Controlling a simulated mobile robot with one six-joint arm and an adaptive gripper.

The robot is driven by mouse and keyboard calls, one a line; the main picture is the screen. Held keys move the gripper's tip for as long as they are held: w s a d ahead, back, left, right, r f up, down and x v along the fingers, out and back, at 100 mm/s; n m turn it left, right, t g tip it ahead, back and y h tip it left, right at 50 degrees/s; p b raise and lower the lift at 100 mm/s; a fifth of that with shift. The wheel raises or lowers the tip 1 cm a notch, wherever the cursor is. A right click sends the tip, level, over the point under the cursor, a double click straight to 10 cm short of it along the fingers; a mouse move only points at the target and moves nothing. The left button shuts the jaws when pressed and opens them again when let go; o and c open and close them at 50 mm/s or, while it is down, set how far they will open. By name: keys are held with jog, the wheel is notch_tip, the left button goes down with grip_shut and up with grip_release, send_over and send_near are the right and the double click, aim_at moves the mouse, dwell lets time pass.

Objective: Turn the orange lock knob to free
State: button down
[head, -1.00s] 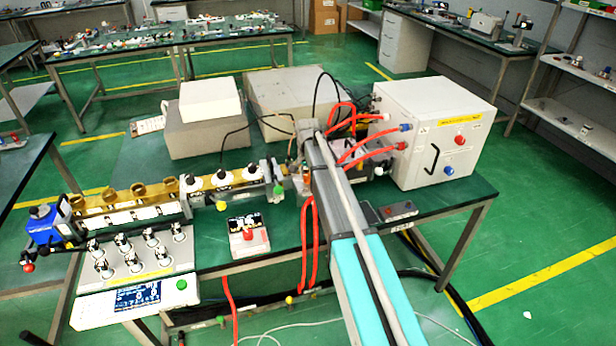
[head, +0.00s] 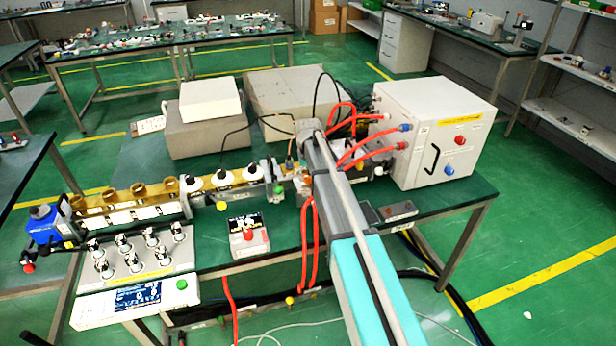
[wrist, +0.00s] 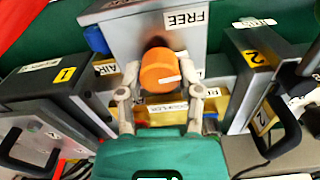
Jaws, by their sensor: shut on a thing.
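The orange lock knob (wrist: 160,74) sits on the front of a grey box in the wrist view, with a small white mark on its face. A "FREE" label (wrist: 186,18) is on the box above and to the right of it. My gripper (wrist: 160,92) has one finger on each side of the knob and is shut on it.
Grey blocks marked "1" (wrist: 62,76) and "2" (wrist: 250,60) with dark handles flank the knob closely. Red hoses (head: 365,150) run to a white cabinet (head: 435,130). A small box with a red button (head: 248,238) stands left of my arm.

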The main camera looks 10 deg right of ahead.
jog(key=shift+n, duration=2.2)
jog(key=shift+c, duration=1.3)
grip_release()
jog(key=shift+m, duration=0.4)
